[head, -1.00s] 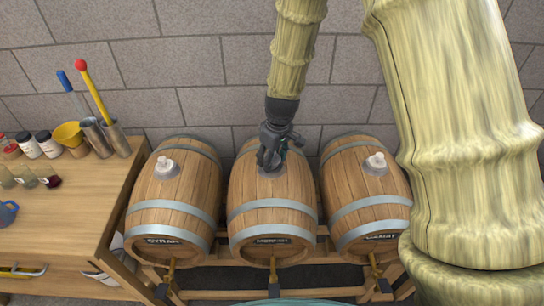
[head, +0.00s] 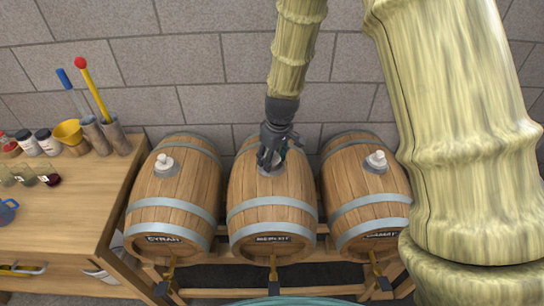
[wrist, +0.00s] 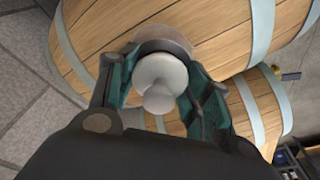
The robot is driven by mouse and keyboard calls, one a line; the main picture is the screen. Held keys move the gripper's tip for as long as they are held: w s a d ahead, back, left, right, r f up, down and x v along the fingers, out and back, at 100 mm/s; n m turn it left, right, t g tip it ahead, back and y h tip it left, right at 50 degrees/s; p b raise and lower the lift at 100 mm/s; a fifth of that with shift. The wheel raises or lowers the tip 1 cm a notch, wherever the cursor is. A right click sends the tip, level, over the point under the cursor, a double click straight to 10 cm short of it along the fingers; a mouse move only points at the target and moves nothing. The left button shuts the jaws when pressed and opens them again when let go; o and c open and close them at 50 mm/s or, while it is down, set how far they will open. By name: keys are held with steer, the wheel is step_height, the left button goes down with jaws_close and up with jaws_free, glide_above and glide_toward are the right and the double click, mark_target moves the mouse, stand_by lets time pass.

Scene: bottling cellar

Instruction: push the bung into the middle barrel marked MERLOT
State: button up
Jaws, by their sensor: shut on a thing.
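The middle barrel (head: 272,199) lies on a rack between two others, with a nameplate (head: 271,239) that reads like MERLOT on its front. My gripper (head: 270,160) points down at the top of this barrel. In the wrist view my gripper (wrist: 163,88) is shut on a pale bung (wrist: 161,75), with a teal-lined finger on each side of it. The bung is over the grey collar (wrist: 180,45) around the barrel's hole. Its lower end is hidden, so I cannot tell how deep it sits. In the head view the fingers mostly cover the bung.
The left barrel (head: 174,194), marked SYRAH, and the right barrel (head: 364,194) each have a white bung on top, close to either side. A wooden workbench (head: 70,205) with jars, glasses and tools stands at the left. A stone wall (head: 200,65) is behind.

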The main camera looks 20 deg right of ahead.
steer(key=shift+o, duration=0.2)
steer(key=shift+s+f, duration=0.4)
steer(key=shift+f, duration=0.25)
steer(key=c, duration=0.4)
steer(key=o, duration=1.2)
steer(key=shift+a+f, duration=0.1)
steer(key=shift+o, duration=1.4)
steer(key=shift+w+f, duration=0.1)
steer(key=shift+w, duration=0.25)
steer(key=shift+s+r, duration=0.1)
steer(key=shift+r, duration=0.1)
steer(key=shift+o, duration=0.9)
steer(key=shift+r, duration=0.1)
steer(key=o, duration=0.4)
steer(key=shift+c, duration=0.2)
